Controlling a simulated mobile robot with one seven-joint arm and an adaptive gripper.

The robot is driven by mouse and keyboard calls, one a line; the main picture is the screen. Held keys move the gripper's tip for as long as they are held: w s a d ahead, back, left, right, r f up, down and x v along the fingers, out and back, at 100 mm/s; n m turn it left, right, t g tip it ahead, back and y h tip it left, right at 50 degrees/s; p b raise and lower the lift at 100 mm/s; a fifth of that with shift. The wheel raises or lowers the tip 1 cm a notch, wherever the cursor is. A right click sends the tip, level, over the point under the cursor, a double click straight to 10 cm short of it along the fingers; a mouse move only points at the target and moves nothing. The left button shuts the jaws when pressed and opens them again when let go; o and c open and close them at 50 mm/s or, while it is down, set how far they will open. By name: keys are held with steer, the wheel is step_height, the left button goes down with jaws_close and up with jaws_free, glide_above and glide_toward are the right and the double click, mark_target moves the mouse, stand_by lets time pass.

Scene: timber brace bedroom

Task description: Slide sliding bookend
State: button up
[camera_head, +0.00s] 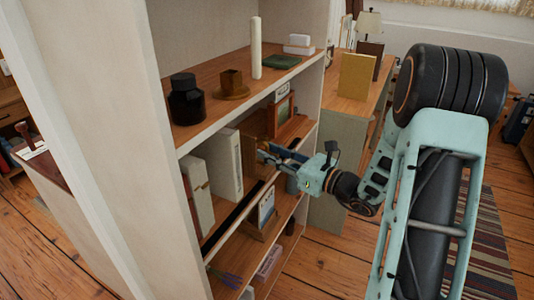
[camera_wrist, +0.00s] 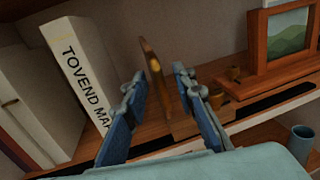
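The sliding bookend is a thin upright wooden plate (camera_wrist: 154,72) with a wooden base, standing on the middle shelf in the wrist view. In the head view the bookend (camera_head: 250,140) is partly hidden behind my gripper. My gripper (camera_head: 266,152) reaches into the shelf from the right. In the wrist view my gripper (camera_wrist: 158,78) is open, with one blue finger on each side of the upright plate. Gaps show between the plate and both fingers, so neither visibly touches it. A dark slot (camera_head: 228,215) runs along the shelf's front.
A white book (camera_wrist: 78,72) leans left of the bookend, with another pale book (camera_head: 199,190) beyond it. A framed picture (camera_wrist: 283,40) stands to the right. The upper shelf (camera_head: 215,75) is above my gripper. A small cup (camera_wrist: 302,138) sits lower right.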

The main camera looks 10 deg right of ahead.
steer(key=shift+x, duration=0.8)
steer(key=shift+c, duration=0.5)
jaws_close()
